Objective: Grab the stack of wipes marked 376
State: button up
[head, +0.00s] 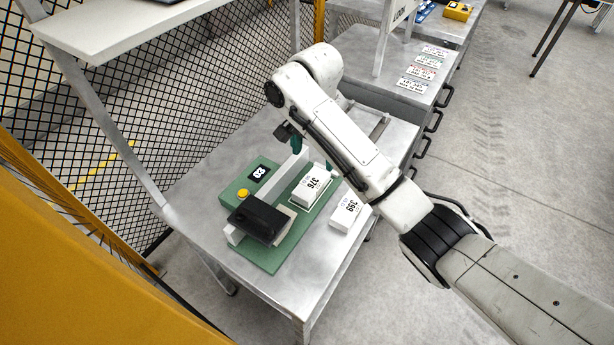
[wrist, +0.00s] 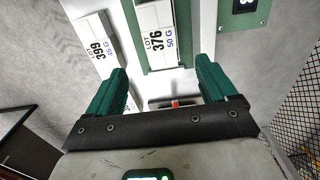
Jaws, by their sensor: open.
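The white stack marked 376 (head: 311,188) lies on a green fixture (head: 275,258) on the metal table. In the wrist view the 376 stack (wrist: 155,38), labelled LOT 376 and 50 G, is ahead of and between the fingers. My gripper (wrist: 161,68) has its green fingers spread wide with nothing held. In the head view my gripper shows only in part, above the table just behind the stack, and my arm covers the rest. A second white stack marked 399 (head: 346,213) lies on the table to the right; it also shows in the wrist view (wrist: 93,44).
The fixture carries a black block (head: 257,221), a yellow button (head: 243,193) and a black 03 plate (head: 260,173). Black mesh fencing (head: 110,145) stands behind the table at left. A cabinet (head: 372,67) with several labelled cards stands beyond. The table's front left is bare.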

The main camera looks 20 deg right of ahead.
send_over(312, 183)
jog(key=f, duration=0.4)
jog(key=shift+w+d+f, duration=0.2)
jog(key=shift+f, duration=0.1)
jog(key=shift+s+a+f, duration=0.1)
jog(key=shift+a+f, duration=0.05)
jog(key=shift+f, duration=1.2)
jog(key=shift+s+a+f, duration=0.1)
jog(key=shift+f, duration=1.25)
jog(key=c, duration=1.3)
